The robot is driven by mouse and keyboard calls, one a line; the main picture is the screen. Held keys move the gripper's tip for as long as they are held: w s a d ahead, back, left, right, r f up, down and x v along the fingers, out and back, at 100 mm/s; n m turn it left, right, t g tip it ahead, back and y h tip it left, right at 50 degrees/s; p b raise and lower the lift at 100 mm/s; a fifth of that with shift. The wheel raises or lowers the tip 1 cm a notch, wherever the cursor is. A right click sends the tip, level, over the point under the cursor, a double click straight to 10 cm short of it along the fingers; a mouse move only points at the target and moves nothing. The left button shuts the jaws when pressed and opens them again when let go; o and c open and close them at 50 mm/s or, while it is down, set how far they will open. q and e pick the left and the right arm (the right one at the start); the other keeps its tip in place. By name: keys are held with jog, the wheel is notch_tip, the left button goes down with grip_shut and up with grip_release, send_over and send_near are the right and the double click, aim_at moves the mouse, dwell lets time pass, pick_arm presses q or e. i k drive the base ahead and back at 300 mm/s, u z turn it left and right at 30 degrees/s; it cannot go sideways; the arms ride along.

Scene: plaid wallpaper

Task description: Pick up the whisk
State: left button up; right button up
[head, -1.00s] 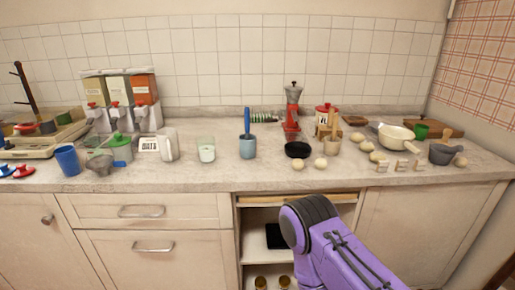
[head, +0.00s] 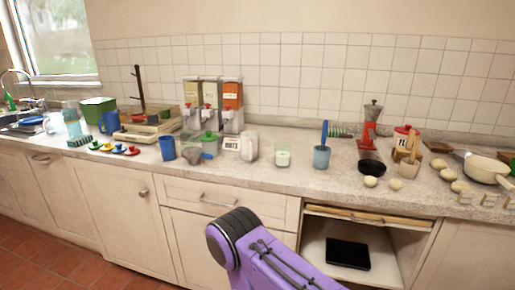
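I cannot clearly make out a whisk. A blue-handled utensil (head: 324,132) stands upright in a blue-grey cup (head: 321,157) on the counter, right of centre; its lower end is hidden inside the cup, so I cannot tell what it is. A dark green coiled object (head: 341,131) lies behind it near the wall. Neither of my grippers is in view. Only a purple link of my own arm shows at the bottom centre, in front of the cabinets.
The counter (head: 290,182) is crowded along its back. Dispensers (head: 211,100), a red coffee maker (head: 370,130), a black bowl (head: 372,167) and a cream pan (head: 484,168) stand there. The front strip is mostly clear. An open cabinet shelf holds a black tablet-like object (head: 347,254).

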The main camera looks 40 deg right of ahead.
aim_at(325, 121)
jog(key=u, duration=0.15)
jog(key=i, duration=0.85)
jog(key=z, duration=1.55)
